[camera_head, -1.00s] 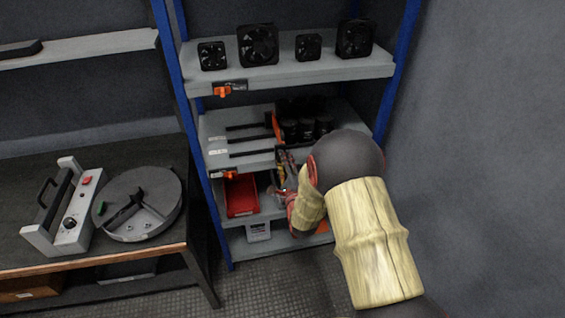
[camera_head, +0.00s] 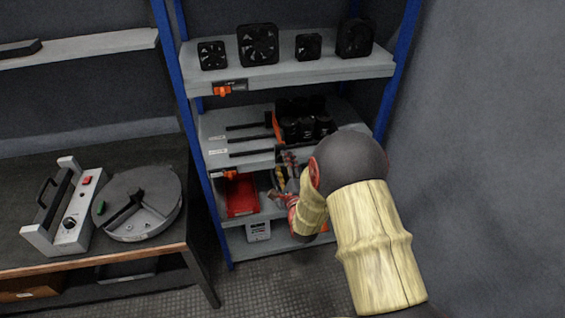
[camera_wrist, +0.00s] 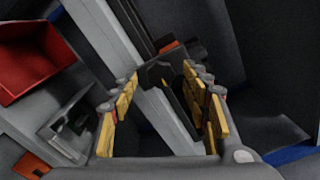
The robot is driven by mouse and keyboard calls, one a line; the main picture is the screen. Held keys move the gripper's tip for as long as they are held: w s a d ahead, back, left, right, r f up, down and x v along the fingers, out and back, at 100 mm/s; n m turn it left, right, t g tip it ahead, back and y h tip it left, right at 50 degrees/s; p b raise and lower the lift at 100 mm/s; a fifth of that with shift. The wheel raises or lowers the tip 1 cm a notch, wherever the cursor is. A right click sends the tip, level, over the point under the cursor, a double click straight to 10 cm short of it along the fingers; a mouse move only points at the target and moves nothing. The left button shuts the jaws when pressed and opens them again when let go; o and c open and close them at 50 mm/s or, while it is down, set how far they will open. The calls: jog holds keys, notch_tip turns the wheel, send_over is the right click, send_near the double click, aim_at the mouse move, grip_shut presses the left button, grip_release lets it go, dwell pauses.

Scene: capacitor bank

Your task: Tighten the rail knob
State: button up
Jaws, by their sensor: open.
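My gripper (camera_wrist: 155,105) is open, with its yellow-padded fingers spread on both sides of a grey shelf edge (camera_wrist: 171,128) in the wrist view. A dark block-like part (camera_wrist: 155,74), possibly the rail knob, shows between and beyond the fingers; I cannot tell for sure, and no contact is visible. In the head view my gripper (camera_head: 284,178) is at the front of the middle shelf (camera_head: 240,161), below the capacitor bank. The black capacitors (camera_head: 305,125) stand in an orange-sided holder (camera_head: 277,127) beside black rails (camera_head: 250,152). My arm hides the shelf's right front.
A bench (camera_head: 95,260) stands left. A wall (camera_head: 480,150) is close right.

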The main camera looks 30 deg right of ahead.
jog(key=v, duration=1)
jog(key=shift+s, duration=0.15)
